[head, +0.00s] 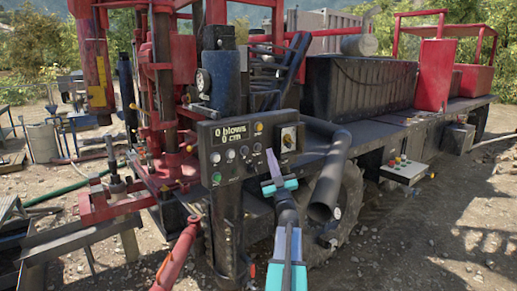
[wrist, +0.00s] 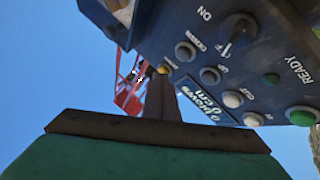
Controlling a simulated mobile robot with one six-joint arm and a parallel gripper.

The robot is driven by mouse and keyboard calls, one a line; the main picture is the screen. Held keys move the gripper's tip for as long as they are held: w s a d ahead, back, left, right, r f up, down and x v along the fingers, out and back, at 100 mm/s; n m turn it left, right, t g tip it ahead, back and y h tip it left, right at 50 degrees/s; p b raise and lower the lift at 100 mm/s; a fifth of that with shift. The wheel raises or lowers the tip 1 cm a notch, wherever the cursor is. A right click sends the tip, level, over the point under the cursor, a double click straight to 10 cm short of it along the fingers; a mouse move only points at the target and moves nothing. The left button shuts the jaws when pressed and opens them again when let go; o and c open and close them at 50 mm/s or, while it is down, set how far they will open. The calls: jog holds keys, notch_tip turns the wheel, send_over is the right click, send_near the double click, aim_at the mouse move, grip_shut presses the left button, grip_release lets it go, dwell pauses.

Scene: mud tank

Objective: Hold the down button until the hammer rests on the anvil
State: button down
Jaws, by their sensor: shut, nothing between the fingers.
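The control panel (head: 250,145) reads "0 blows 0 cm". Its down button (wrist: 185,53) is a grey round button labelled DOWN beside the knob in the wrist view. It also shows in the head view (head: 257,147) at the right end of the button row. My gripper (head: 270,153) is shut and empty, its tip in front of the panel's right part. In the wrist view its tip shows close to the yellow lamp (wrist: 164,69); contact cannot be told. A red cylinder (head: 88,45), apparently the hammer, hangs well above a grey stem (head: 115,178), apparently the anvil.
The UP button (wrist: 210,75) sits next to the down button. A black pipe (head: 329,180) stands right of my gripper. Open ground (head: 400,240) lies at right.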

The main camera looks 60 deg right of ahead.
aim_at(258, 148)
jog(key=shift+w+d+b, duration=0.3)
jog(key=shift+w+b, duration=0.05)
jog(key=shift+w, duration=0.5)
jog(key=shift+w+d+b, duration=0.25)
jog(key=shift+w+b, duration=0.1)
jog(key=shift+w, duration=0.45)
